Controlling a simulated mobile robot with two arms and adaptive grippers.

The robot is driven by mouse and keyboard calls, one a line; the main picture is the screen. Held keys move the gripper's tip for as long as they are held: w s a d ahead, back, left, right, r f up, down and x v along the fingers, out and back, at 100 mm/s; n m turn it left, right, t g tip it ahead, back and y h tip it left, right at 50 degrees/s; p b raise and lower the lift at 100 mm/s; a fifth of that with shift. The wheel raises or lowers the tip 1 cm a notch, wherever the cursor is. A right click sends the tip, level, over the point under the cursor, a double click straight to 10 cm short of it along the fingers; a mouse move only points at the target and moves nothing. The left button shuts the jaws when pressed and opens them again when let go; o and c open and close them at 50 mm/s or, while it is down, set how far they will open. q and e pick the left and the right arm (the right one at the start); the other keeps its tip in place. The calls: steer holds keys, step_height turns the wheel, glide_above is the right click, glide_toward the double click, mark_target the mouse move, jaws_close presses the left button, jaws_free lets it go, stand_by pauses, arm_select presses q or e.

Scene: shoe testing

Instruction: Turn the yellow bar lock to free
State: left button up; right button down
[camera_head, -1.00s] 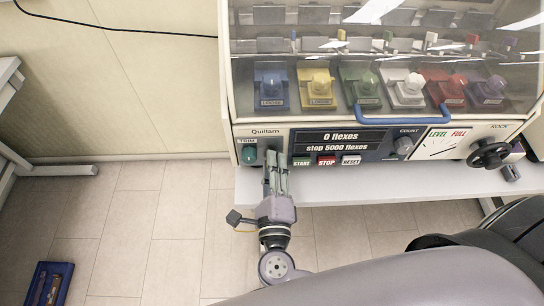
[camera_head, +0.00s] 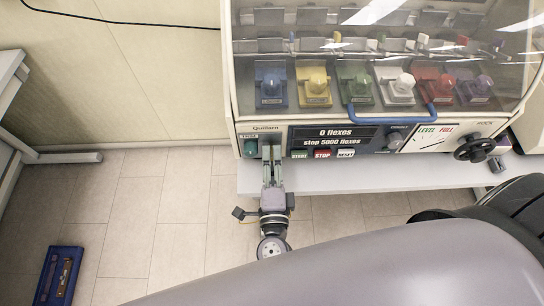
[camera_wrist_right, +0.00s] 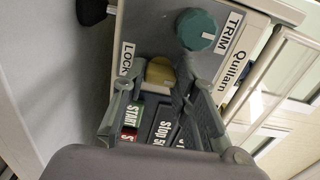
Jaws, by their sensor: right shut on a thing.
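The yellow bar lock (camera_wrist_right: 160,72) shows in the right wrist view as a yellow, rounded piece beside the LOCK label (camera_wrist_right: 126,58) on the machine's front panel. My right gripper (camera_wrist_right: 158,82) has its two fingers on either side of the lock, shut on it. The fingers hide part of the lock, so its exact turn angle cannot be told. In the head view my right gripper (camera_head: 271,149) reaches up to the panel's left part, below the Quillarn label, and covers the lock there. My left gripper is not in view.
The teal TRIM knob (camera_wrist_right: 198,30) is close to the lock. START (camera_head: 299,154), STOP (camera_head: 322,154) and RESET (camera_head: 346,153) buttons are just right of the gripper. A clear hood with a blue handle (camera_head: 388,116) covers several coloured stations. A blue case (camera_head: 67,263) lies on the floor.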

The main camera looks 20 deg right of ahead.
steer(key=c, duration=1.6)
jaws_free()
steer(key=shift+o, duration=0.2)
steer(key=v, duration=1.2)
